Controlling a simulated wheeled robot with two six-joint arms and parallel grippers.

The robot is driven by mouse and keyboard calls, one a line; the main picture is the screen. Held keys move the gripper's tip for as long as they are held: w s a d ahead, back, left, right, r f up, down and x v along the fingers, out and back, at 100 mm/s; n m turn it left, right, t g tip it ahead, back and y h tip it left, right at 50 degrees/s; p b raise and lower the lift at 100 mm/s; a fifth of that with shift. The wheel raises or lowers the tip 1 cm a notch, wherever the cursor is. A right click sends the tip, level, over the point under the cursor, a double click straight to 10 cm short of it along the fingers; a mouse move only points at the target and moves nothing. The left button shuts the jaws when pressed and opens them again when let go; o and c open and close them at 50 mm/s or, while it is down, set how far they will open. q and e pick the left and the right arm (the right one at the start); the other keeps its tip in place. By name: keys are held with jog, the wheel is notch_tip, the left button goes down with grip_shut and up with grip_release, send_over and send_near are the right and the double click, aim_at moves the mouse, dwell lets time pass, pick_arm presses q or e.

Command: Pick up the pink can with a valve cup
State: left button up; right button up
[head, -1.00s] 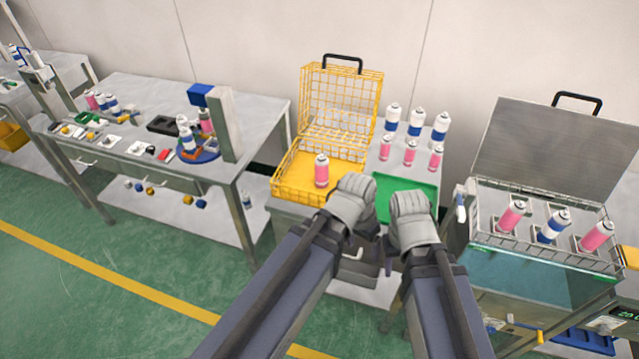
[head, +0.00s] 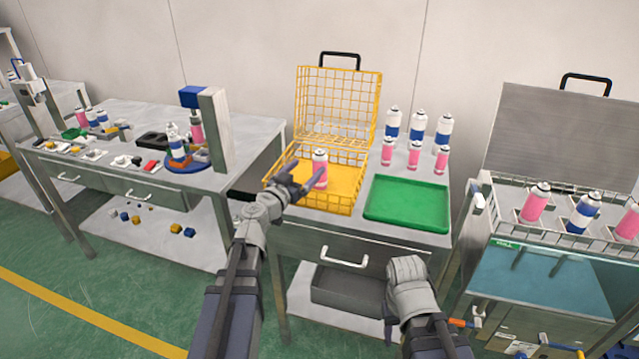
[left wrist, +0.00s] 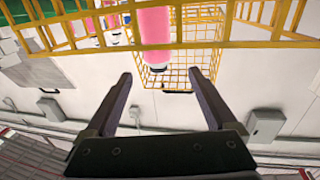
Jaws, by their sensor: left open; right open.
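A pink can (head: 320,172) with a pale top stands upright in the yellow wire basket (head: 340,207); whether it has a valve cup is too small to tell. My left gripper (head: 301,181) is open at the basket's left front, its fingers pointing toward this can. In the left wrist view the pink can (left wrist: 154,24) shows beyond the open left fingers (left wrist: 160,85), roughly in line with the gap between them; they do not grip it. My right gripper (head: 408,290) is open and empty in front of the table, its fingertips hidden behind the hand.
A green tray (head: 408,203) lies empty right of the basket. Several pink and blue-white cans (head: 416,128) stand behind it. At right a water bath (head: 560,270) has a rack holding cans (head: 536,204). The left bench (head: 120,150) holds a crimping fixture (head: 213,130) and small parts.

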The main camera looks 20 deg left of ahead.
aim_at(316, 163)
pick_arm(q)
jog(key=shift+x, duration=1.4)
jog(key=shift+f+b+x, duration=0.2)
jog(key=shift+b+x, duration=0.05)
jog(key=shift+x, duration=1.05)
jog(key=shift+f+b+x, duration=0.2)
jog(key=shift+x, duration=1.05)
jog(key=shift+d, duration=0.1)
jog(key=shift+c, duration=0.2)
grip_shut()
